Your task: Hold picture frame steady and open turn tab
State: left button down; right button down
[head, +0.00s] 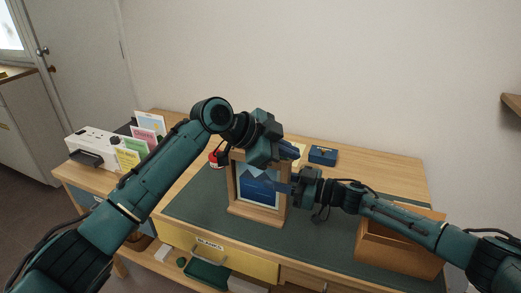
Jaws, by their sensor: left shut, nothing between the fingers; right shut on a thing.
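A wooden picture frame (256,213) with a blue mountain picture stands upright on the green desk mat (200,192). My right gripper (285,187) is shut on the right side of the picture frame at mid height. My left gripper (291,152) is shut and empty near the frame's upper right corner, and it hides part of the top edge. I cannot tell whether it touches the frame. The turn tab cannot be made out in this view.
A wooden box (392,262) stands at the right front of the desk, partly under my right arm. A dark blue box (323,155) lies behind the frame. Coloured cards (128,158) and a white unit (92,146) stand at the left. A yellow drawer (215,249) is below.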

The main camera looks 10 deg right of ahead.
pick_arm(q)
jog(key=a+f+n+t+h, duration=0.1)
jog(key=a+n, duration=0.5)
jog(key=n, duration=0.8)
jog(key=w+a+f+n+t+h, duration=0.1)
jog(key=a+n+t, duration=0.5)
jog(key=n, duration=0.8)
jog(key=a+f+h, duration=0.1)
jog(key=h, duration=0.1)
jog(key=shift+w+a+f+h, duration=0.15)
jog(key=shift+w+f+h, duration=0.1)
jog(key=shift+h, duration=0.15)
jog(key=x, duration=1)
jog(key=shift+w+r, duration=0.1)
